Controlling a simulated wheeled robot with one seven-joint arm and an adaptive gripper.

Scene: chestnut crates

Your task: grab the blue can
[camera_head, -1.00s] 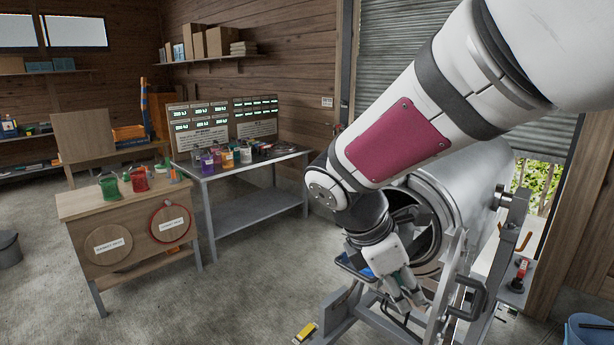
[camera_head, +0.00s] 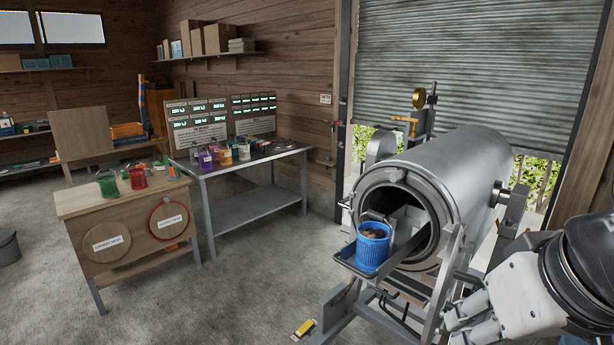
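The blue can (camera_head: 373,248) is a ribbed blue container with dark brown contents at its top. It stands upright on a grey metal tray (camera_head: 352,262) at the open mouth of the large metal drum (camera_head: 465,185). My gripper (camera_head: 458,323) is at the lower right, in front of the drum's stand and well to the right of the can. Its fingers look spread, with nothing seen between them, though the frame's lower edge cuts off part of it.
A wooden bench (camera_head: 130,195) with green and red containers stands at the left. A metal table (camera_head: 245,165) with several coloured bottles stands behind it. The drum's metal stand (camera_head: 445,290) rises between my gripper and the can.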

